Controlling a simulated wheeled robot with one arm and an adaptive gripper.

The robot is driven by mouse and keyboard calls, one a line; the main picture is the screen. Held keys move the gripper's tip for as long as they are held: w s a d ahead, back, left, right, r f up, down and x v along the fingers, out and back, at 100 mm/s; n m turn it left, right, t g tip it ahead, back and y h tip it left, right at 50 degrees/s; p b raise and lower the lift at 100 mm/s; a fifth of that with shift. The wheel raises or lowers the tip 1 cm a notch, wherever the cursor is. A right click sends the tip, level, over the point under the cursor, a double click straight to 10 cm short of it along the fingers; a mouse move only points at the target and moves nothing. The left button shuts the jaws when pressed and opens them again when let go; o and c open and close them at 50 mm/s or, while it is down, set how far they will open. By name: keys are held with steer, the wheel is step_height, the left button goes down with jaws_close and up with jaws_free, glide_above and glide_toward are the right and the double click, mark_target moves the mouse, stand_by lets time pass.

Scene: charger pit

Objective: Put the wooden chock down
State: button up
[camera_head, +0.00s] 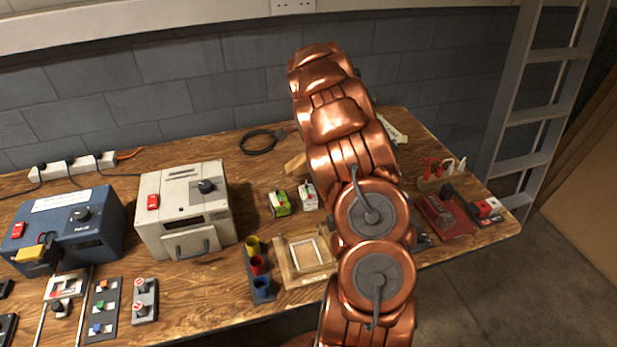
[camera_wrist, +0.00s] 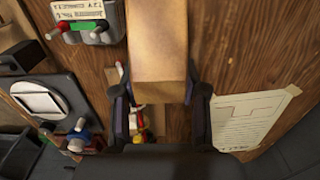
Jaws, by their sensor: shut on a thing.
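The wooden chock (camera_wrist: 158,50) is a plain light-brown block in the upper middle of the wrist view. My gripper (camera_wrist: 160,98) is shut on it, with a dark finger at each side of its near end. The wooden table top shows behind the chock; I cannot tell the gap between them. In the head view my copper arm hides the gripper, and a small piece of light wood (camera_head: 295,164), possibly the chock, shows at the arm's left edge.
A paper sheet with a drawn outline (camera_wrist: 250,118) lies right of the chock. In the head view, a beige charger (camera_head: 185,208), blue charger (camera_head: 65,228) and wooden-framed tray (camera_head: 283,262) occupy the table.

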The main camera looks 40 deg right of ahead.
steer(key=shift+f+p, duration=0.55)
steer(key=shift+f, duration=2.55)
steer(key=shift+f, duration=0.2)
steer(key=o, duration=1.2)
steer(key=shift+r, duration=0.1)
steer(key=shift+r, duration=0.1)
